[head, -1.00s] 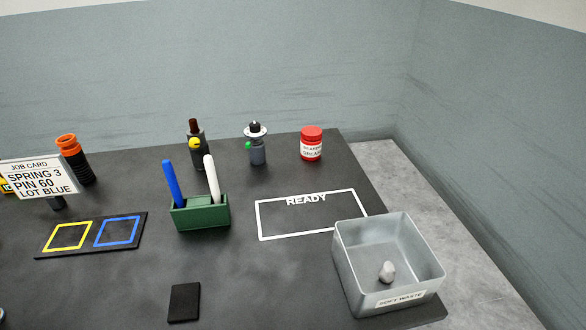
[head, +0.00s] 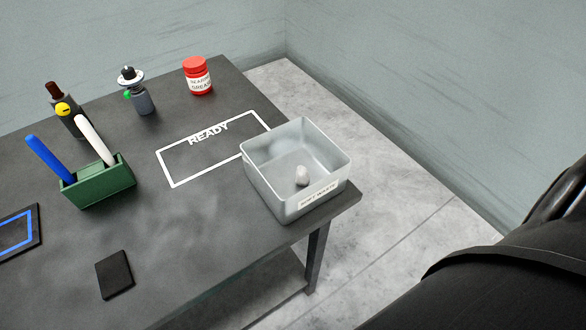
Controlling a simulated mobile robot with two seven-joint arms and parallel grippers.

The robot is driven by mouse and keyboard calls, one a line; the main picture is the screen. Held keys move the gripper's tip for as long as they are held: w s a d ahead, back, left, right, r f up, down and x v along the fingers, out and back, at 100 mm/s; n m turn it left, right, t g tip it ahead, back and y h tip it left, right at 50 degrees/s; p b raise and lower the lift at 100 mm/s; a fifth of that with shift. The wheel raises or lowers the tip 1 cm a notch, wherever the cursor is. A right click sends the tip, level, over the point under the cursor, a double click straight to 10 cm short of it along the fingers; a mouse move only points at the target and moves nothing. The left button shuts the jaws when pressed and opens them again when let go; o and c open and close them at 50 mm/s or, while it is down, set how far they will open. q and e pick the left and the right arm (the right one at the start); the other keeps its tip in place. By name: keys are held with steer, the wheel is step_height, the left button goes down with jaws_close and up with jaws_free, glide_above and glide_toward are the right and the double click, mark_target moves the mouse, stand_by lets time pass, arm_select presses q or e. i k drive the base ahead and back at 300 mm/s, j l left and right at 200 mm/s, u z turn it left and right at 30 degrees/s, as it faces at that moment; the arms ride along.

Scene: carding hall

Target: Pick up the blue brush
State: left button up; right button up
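The blue brush (head: 48,158) stands tilted in a green holder (head: 106,189) on the dark table, at the left of the head view. Only its blue handle shows; its lower end is hidden inside the holder. A white-handled brush (head: 93,139) stands beside it in the same holder. Neither of my grippers is in view.
A clear bin labelled as waste (head: 270,186) with a pale lump inside stands at the table's right corner. A white READY outline (head: 176,182) is empty. A red jar (head: 198,77), bottles (head: 139,97) and a black pad (head: 114,274) stand or lie apart. A large black shape (head: 500,285) fills the lower right.

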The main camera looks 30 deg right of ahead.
mark_target(35, 143)
steer(key=u, duration=1.95)
steer(key=z, duration=1.3)
steer(key=j, duration=1.15)
